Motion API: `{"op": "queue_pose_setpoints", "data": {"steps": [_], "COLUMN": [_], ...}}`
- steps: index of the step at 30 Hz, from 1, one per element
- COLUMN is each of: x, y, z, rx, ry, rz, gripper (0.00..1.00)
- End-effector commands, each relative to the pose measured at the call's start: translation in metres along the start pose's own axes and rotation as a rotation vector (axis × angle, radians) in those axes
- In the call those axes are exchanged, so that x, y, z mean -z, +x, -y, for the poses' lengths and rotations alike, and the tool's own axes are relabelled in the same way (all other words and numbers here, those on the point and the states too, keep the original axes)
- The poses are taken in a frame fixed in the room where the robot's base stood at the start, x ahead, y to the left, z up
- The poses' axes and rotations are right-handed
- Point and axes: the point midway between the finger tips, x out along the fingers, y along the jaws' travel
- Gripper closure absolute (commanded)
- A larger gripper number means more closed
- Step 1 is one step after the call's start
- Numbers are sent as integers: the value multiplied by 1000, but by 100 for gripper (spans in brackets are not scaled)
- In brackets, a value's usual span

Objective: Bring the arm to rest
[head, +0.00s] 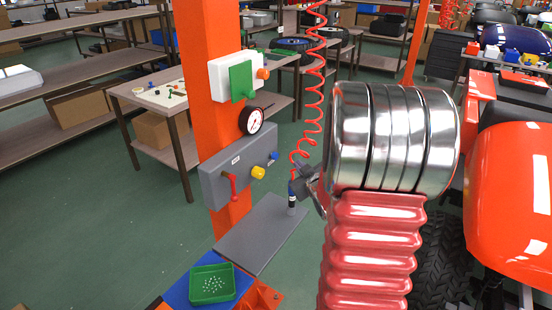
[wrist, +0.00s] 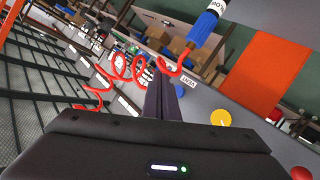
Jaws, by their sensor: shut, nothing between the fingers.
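My arm, with silver rings and a red ribbed sleeve, fills the middle right of the head view. My gripper (head: 313,188) shows only in part behind it, near the grey shelf (head: 262,232) on the orange column. In the wrist view the two dark fingers (wrist: 163,95) are together with nothing between them. A blue-topped tool (head: 291,197) on the red coiled hose stands upright at the shelf's far end, close beside my gripper. Its blue body (wrist: 203,30) shows in the wrist view, apart from the fingers.
The orange column (head: 188,85) carries a gauge (head: 251,120) and a grey panel (head: 215,160) with a red lever and yellow knob (head: 258,172). A green tray (head: 231,291) of small white pieces sits below. An orange vehicle (head: 510,200) stands at right. Open floor lies left.

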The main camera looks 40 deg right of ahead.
Motion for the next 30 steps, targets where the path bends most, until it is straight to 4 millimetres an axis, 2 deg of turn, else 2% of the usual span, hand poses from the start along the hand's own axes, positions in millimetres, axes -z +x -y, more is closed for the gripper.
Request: {"op": "queue_pose_setpoints", "data": {"steps": [23,26,30], "x": [0,-6,-31], "y": [0,0,-2], "z": [0,1,4], "rx": [0,4,13], "ry": [3,10,37], "rz": [1,25,122], "gripper": [100,100,100]}}
